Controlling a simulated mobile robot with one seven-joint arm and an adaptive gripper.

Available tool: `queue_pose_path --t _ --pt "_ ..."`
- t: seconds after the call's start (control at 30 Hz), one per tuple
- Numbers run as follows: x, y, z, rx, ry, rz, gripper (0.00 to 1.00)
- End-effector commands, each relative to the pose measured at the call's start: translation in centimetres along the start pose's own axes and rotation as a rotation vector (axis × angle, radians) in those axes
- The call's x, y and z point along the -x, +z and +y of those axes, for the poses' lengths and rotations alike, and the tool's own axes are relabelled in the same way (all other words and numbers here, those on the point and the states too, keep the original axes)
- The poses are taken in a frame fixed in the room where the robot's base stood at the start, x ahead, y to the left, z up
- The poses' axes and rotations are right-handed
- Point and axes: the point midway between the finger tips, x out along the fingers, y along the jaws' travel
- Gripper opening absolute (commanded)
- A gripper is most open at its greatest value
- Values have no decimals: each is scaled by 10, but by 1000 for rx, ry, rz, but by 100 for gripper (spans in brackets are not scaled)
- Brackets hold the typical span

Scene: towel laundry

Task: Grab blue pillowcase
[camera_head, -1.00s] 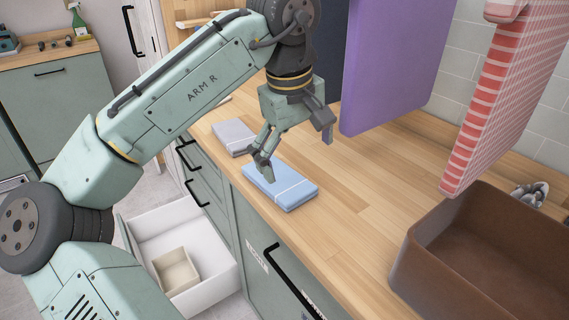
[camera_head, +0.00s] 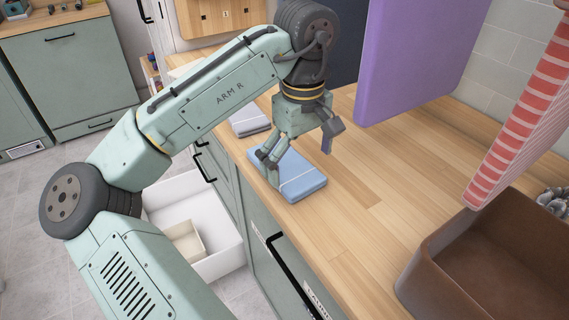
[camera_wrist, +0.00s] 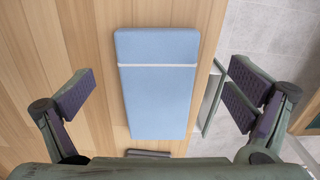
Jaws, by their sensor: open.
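The blue pillowcase (camera_head: 301,186) lies folded flat on the wooden counter near its front edge, with a thin pale band across it. In the wrist view the blue pillowcase (camera_wrist: 158,95) lies between the two spread fingers, with gaps on both sides. My gripper (camera_head: 300,165) is open and empty above the pillowcase, pointing down. In the wrist view my gripper (camera_wrist: 160,98) has its dark finger pads wide apart. In the head view one finger covers part of the pillowcase's left side.
A grey folded cloth (camera_head: 250,121) lies farther back on the counter (camera_head: 375,220). A brown bin (camera_head: 490,255) stands at the right. A white drawer (camera_head: 190,205) is open below.

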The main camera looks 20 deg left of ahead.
Motion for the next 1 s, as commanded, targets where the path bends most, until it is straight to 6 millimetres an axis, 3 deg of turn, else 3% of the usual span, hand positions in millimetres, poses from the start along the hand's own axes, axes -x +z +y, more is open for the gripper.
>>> queue_pose_path --t 0.23,0.53,1.0 --pt "-32 -1 2 -1 1 -3 98" --pt "-37 -1 2 0 1 0 98" --pt "-36 -1 2 0 1 0 66"
